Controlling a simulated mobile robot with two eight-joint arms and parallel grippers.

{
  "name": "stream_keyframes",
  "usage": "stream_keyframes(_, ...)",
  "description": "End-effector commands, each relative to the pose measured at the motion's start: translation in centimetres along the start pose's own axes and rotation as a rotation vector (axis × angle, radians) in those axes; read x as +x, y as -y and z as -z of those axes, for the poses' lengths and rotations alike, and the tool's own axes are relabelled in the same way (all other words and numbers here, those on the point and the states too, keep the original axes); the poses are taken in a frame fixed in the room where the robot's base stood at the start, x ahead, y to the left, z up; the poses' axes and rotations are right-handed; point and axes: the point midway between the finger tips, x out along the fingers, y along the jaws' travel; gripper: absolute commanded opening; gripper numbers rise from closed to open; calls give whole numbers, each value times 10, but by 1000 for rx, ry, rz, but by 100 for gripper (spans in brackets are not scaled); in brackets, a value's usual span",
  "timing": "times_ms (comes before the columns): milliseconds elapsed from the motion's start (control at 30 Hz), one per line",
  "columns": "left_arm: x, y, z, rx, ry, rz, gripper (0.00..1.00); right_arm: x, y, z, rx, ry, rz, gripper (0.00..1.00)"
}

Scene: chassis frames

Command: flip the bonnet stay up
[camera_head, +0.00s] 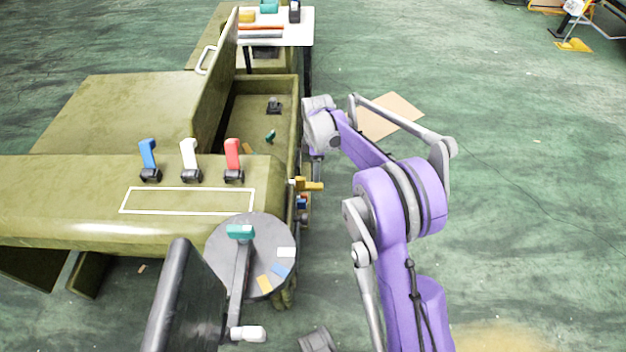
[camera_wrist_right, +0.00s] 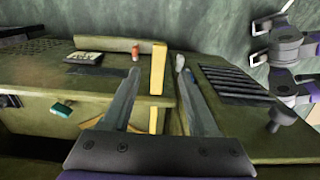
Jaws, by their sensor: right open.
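A yellow bar (camera_head: 309,184), which may be the bonnet stay, sticks out sideways from the right side of the olive vehicle in the head view. In the right wrist view a yellow bar (camera_wrist_right: 157,68) stands between the two fingers of my right gripper (camera_wrist_right: 158,72). The fingers are apart, with a gap visible on each side of the bar. In the head view my right gripper (camera_head: 316,168) points down just above the yellow bar, partly hidden by its own wrist. An olive panel with a white handle (camera_head: 206,61) stands raised beside an open bay. My left gripper is not in view.
Blue (camera_head: 148,153), white (camera_head: 189,153) and red (camera_head: 233,153) levers stand on the olive top. A grey round table (camera_head: 225,262) with coloured patches is in front. A white table (camera_head: 300,35) with items stands behind. Green floor on the right is mostly clear.

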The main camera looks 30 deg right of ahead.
Motion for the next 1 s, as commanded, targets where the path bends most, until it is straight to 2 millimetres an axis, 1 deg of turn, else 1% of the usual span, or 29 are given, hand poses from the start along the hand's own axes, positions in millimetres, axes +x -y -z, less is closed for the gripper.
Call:
stream_keyframes(33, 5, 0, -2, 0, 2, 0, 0, 14, 0, 0, 0, 0, 0, 60)
stream_keyframes(200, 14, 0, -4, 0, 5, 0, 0, 46, 0, 1, 0, 0, 0, 60)
stream_keyframes(300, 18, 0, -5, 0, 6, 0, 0, 61, 0, 1, 1, 0, 0, 60)
stream_keyframes(400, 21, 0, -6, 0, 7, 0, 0, 71, 0, 1, 1, -1, -1, 60)
stream_keyframes(567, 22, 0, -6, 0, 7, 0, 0, 78, 0, 1, 1, -1, -1, 60)
stream_keyframes(800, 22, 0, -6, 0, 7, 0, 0, 78, 0, 0, 1, -1, -1, 60)
stream_keyframes(867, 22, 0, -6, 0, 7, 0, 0, 78, 0, 0, 1, -1, -1, 51)
stream_keyframes(1000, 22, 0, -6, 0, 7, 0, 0, 77, 0, 0, 2, -1, -1, 26)
